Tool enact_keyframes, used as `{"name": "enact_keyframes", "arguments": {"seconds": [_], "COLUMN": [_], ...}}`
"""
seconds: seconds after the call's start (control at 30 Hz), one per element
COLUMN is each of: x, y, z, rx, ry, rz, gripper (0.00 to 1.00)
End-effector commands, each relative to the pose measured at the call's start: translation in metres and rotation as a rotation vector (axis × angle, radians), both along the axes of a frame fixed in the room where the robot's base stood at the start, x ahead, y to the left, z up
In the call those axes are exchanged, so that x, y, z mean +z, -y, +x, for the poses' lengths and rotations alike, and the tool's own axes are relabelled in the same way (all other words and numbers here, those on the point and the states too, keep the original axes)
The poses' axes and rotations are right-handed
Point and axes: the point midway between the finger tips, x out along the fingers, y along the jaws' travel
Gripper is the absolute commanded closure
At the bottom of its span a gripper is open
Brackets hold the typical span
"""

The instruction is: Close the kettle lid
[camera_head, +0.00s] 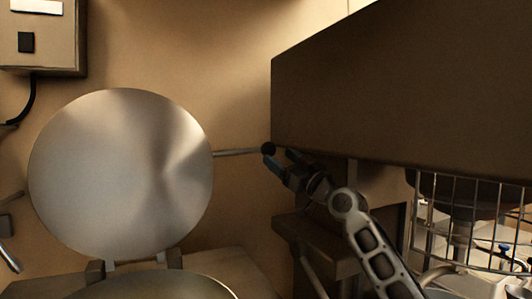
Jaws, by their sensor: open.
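The kettle lid (120,172) is a large round metal disc. It stands raised, close to upright, on hinges at the back of the kettle (165,287), whose rim shows at the bottom left. A thin handle rod (238,152) runs right from the lid and ends in a dark round knob (268,148). My gripper (280,159) is open at the knob, with its fingers close beside it. I cannot tell whether the fingers touch the knob or straddle it.
A big brown box-like hood (410,90) fills the upper right, just beside my gripper. A wire guard (470,220) of a machine stands at the lower right. A wall box (42,40) with a cable hangs at the upper left. Bare wall lies behind the lid.

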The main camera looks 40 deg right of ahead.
Motion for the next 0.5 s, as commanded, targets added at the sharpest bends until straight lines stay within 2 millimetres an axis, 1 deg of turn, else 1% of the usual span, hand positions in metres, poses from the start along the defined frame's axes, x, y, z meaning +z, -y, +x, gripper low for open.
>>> {"name": "enact_keyframes", "arguments": {"seconds": [0.03,0.1,0.3,0.5], "x": [0.007,0.012,0.021,0.024], "y": [-0.001,-0.001,-0.001,-0.001], "z": [0.008,0.019,0.045,0.057], "rx": [0.001,0.002,0.002,0.000], "ry": [-0.001,0.000,-0.001,-0.001], "rz": [-0.002,-0.001,0.000,0.000], "gripper": [0.30,0.30,0.30,0.30]}}
